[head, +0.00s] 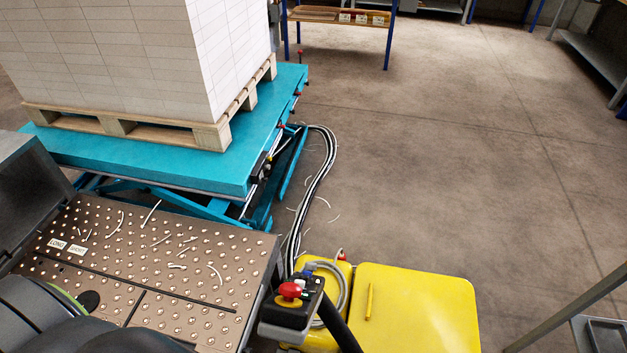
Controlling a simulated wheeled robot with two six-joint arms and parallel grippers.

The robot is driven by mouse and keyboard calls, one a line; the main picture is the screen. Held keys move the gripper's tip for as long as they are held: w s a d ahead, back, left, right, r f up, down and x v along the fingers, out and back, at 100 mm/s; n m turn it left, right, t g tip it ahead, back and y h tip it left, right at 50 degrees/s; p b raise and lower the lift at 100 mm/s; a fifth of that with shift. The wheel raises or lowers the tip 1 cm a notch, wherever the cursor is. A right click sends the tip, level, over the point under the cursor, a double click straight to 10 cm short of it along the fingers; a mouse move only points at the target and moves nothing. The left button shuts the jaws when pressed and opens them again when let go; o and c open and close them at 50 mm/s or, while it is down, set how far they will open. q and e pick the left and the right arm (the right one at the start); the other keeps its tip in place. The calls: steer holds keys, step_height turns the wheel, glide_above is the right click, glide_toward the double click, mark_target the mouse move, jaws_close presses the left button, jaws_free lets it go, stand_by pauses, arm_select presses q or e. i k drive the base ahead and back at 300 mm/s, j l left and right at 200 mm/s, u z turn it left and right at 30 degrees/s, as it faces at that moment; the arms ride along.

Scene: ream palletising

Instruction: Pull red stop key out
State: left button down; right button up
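The red stop key (291,289) sits on a small dark control box (283,318), with a yellow part under the red head. The box stands at the bottom centre, between the ball-topped table and a yellow cabinet. Neither of my grippers shows in the head view. Dark rounded arm links of mine fill the bottom left corner, and nothing is seen touching the key.
A ball-topped table (187,300) with paper strips lies at the lower left. A blue lift table (60,150) carries a pallet (170,133) of white reams (120,60). Cables run beside the yellow cabinet (420,310). The floor (450,170) at right is open.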

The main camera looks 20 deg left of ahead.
mark_target(290, 290)
steer(key=u, duration=0.8)
